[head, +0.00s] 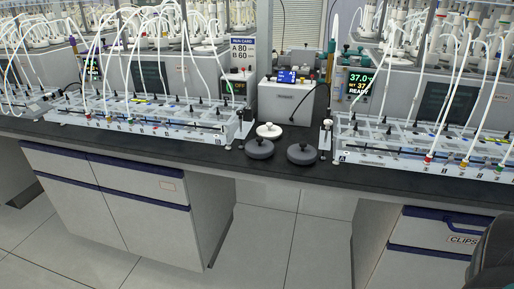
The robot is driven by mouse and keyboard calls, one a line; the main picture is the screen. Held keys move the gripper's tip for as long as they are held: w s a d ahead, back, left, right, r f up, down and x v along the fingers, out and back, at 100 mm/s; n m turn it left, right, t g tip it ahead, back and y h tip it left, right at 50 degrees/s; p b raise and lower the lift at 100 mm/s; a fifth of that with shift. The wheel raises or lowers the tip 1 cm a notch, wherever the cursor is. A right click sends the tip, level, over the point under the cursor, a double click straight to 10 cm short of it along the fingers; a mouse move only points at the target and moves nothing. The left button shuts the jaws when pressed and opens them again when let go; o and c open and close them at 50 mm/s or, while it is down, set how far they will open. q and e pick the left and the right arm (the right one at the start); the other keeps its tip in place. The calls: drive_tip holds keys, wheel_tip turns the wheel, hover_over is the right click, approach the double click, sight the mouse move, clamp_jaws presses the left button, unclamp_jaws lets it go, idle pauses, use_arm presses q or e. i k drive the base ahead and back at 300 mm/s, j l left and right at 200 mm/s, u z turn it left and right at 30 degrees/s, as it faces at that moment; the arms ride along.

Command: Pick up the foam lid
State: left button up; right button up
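Three round, knobbed, lid-like pieces sit on the dark bench top between the two rows of equipment. One is a white disc (268,131) at the back. One is a dark grey disc (259,149) just in front of it. Another dark grey disc (302,154) lies to the right, nearer the bench edge. I cannot tell from this view which of them is foam. Neither of my grippers is in view. A dark rounded shape at the lower right corner may be part of my own arm.
A white box with a blue display (288,98) stands behind the discs. Clear racks with tubing flank them, the left rack (150,118) and the right rack (420,148). The bench's front edge is close. A drawer labelled CLIPS (440,238) is below right.

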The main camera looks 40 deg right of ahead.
sight(259, 148)
drive_tip(key=i+j+z, duration=0.3)
drive_tip(key=j+z, duration=0.25)
drive_tip(key=j, duration=0.25)
drive_tip(key=i+j+z, duration=0.1)
drive_tip(key=j+z, duration=0.2)
drive_tip(key=j, duration=0.15)
drive_tip(key=j+z, duration=0.3)
drive_tip(key=j, duration=0.2)
drive_tip(key=i, duration=0.05)
